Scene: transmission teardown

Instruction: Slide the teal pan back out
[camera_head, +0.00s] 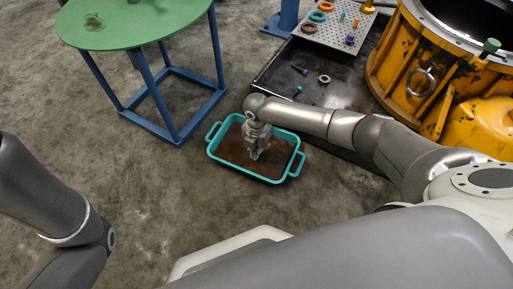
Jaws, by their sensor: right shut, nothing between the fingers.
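The teal pan (222,160) stands on the concrete floor in the middle of the head view. It has a handle loop at its left and right ends and a brown, oily-looking bottom. My right gripper (255,157) points down over the inside of the pan, with its fingers together and nothing between them. I cannot tell whether the fingertips touch the pan's bottom. My right arm comes in from the right and passes over the pan's far right corner. My left arm shows at the left edge, but its gripper is out of view.
A round green-topped table (110,30) with blue legs stands behind the pan to the left. A dark tray (275,72) with loose parts, a perforated board (345,35) and a large yellow housing (400,75) are at the back right. The floor left of the pan is clear.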

